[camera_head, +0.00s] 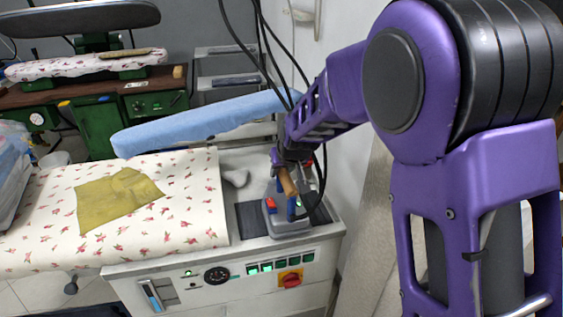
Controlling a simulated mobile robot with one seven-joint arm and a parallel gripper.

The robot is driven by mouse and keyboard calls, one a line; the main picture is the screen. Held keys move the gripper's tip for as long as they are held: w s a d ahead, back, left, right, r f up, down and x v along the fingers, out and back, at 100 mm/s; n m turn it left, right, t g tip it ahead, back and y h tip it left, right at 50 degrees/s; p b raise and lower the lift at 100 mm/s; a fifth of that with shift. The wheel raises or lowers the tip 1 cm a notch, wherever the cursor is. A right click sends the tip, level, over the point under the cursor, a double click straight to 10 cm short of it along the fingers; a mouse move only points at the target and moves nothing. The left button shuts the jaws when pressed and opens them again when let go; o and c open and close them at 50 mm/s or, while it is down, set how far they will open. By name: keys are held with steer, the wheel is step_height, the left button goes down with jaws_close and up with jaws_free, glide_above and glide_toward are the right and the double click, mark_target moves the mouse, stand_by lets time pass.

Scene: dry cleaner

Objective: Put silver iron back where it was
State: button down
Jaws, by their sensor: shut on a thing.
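The silver iron (288,221) has a grey metal body, a brown handle and red and blue parts. It is at the right end of the ironing station, over or on its dark rest pad (251,219). Whether its sole touches the pad cannot be made out. My gripper (288,178) reaches down from above and is shut on the iron's handle. The fingers are small and partly hidden by the arm's end and the cables.
A flowered ironing board (200,185) with a mustard cloth (112,198) lies left of the iron. A blue padded arm (205,122) extends behind it. A control panel (235,275) is on the station's front. A white wall stands close at right. Black cables hang near my arm.

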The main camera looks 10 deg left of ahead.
mark_target(290, 182)
steer(key=shift+w+f, duration=0.15)
steer(key=shift+f, duration=0.25)
steer(key=c, duration=0.6)
jaws_free()
steer(key=shift+s+f, duration=0.2)
steer(key=shift+f, duration=0.05)
steer(key=shift+o, duration=0.2)
steer(key=shift+r, duration=0.1)
steer(key=shift+d+r, duration=0.1)
steer(key=shift+r, duration=0.1)
steer(key=p+v, duration=0.1)
steer(key=v, duration=1)
steer(key=shift+s+d+r, duration=0.1)
steer(key=shift+s+r, duration=0.1)
steer(key=shift+s, duration=0.15)
steer(key=shift+w+r, duration=0.1)
